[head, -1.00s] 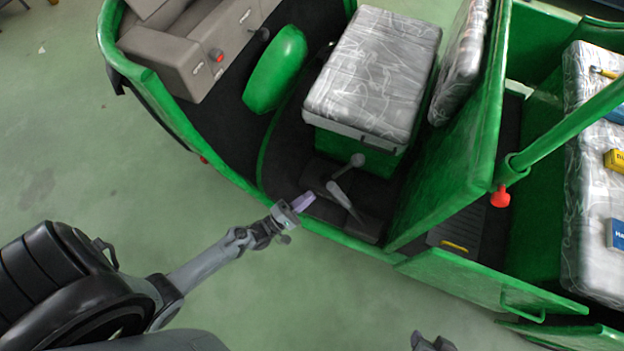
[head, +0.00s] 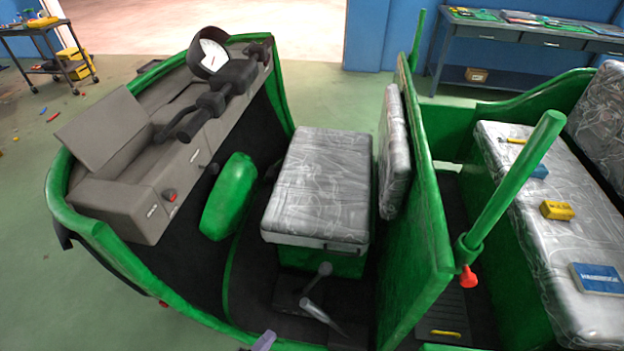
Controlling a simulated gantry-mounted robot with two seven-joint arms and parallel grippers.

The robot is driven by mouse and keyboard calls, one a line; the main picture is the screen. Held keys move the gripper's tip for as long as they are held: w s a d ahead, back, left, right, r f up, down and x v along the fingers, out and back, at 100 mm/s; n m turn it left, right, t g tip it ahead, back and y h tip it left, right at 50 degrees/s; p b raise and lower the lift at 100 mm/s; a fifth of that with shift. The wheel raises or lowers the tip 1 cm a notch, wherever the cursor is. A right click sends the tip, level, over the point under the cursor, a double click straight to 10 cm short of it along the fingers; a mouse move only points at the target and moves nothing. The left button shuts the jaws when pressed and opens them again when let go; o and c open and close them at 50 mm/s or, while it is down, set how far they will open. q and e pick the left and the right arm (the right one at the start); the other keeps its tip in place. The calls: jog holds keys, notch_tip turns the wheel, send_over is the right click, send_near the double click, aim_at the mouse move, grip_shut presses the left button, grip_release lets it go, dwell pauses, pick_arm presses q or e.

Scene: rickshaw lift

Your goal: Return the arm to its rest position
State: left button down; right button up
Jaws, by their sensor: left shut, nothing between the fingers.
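Only the fingertips of my left gripper (head: 263,342) show, at the bottom edge of the head view. They are shut with nothing seen between them, beside the low green sill of the rickshaw (head: 228,208). They are to the left of and below the two floor levers, a knobbed one (head: 323,270) and a grey one (head: 318,310), and apart from both. The rest of my left arm is below the picture. My right gripper is out of view.
The plastic-wrapped driver's seat (head: 320,185) and dashboard (head: 160,195) fill the cab. A green partition (head: 425,225) and slanted post (head: 515,185) stand right. The rear seat (head: 510,185) bears a yellow box (head: 557,210) and blue box (head: 598,278).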

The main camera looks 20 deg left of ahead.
pick_arm(q)
jog(key=w+d+r+m+g+p, duration=0.1)
jog(key=d+r+m+g+p, duration=0.15)
jog(key=r, duration=0.35)
jog(key=w+d+r+m+g+y+p, duration=0.1)
jog(key=d+r+m+g+p, duration=0.1)
jog(key=d+r+m, duration=0.3)
jog(key=w+r+m+g+p, duration=0.1)
jog(key=r+m+g+p, duration=0.15)
jog(key=r, duration=0.55)
jog(key=s+a+r+m+g+y, duration=0.2)
jog(key=s+m+g, duration=0.3)
jog(key=s, duration=0.1)
jog(key=s+a+r+m+g+y, duration=0.2)
jog(key=s+a+m+g+y, duration=0.15)
jog(key=s+m, duration=0.2)
notch_tip(320, 180, up, 38)
jog(key=s+p, duration=0.1)
jog(key=p, duration=3.7)
notch_tip(320, 180, down, 66)
jog(key=b, duration=6.6)
jog(key=shift+d+m+g+h, duration=0.35)
jog(key=shift+m+g+h, duration=0.1)
